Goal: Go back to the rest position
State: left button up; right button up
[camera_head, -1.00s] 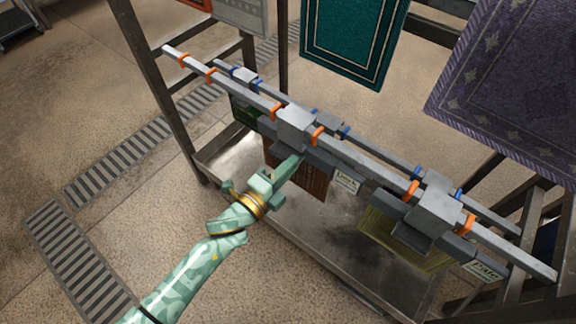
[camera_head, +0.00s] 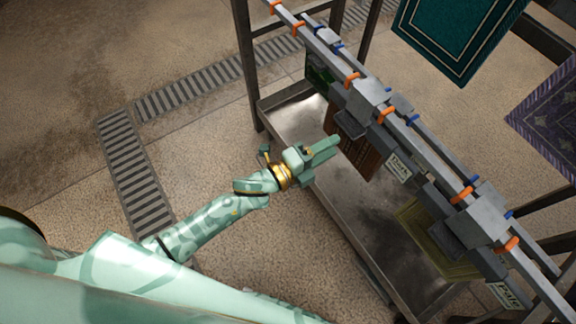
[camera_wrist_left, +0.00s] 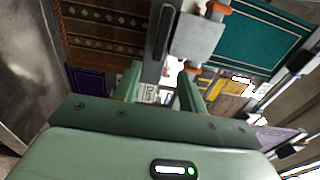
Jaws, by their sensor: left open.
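My left gripper (camera_head: 330,150) is pale green with a gold ring at the wrist. It is beside the rail rack, above the near edge of the metal tray, and nothing shows between its fingers. In the left wrist view its two fingers (camera_wrist_left: 158,92) stand apart. Just past it a brown patterned rug (camera_head: 352,142) hangs from a grey clamp (camera_head: 368,98) on the rail; the rug also shows in the left wrist view (camera_wrist_left: 100,38). My right gripper is not in view.
The long rail (camera_head: 425,150) with orange clips runs diagonally across the right. Below it is a metal tray (camera_head: 345,205). A yellowish rug (camera_head: 425,235), a "Dark" label (camera_head: 398,168) and a "Pale" label (camera_head: 507,295) hang there. A teal rug (camera_head: 460,35) hangs beyond. Floor at left is clear.

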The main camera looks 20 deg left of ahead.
pick_arm(q)
jog(key=p+v, duration=0.2)
jog(key=v, duration=0.8)
jog(key=shift+s+a, duration=0.15)
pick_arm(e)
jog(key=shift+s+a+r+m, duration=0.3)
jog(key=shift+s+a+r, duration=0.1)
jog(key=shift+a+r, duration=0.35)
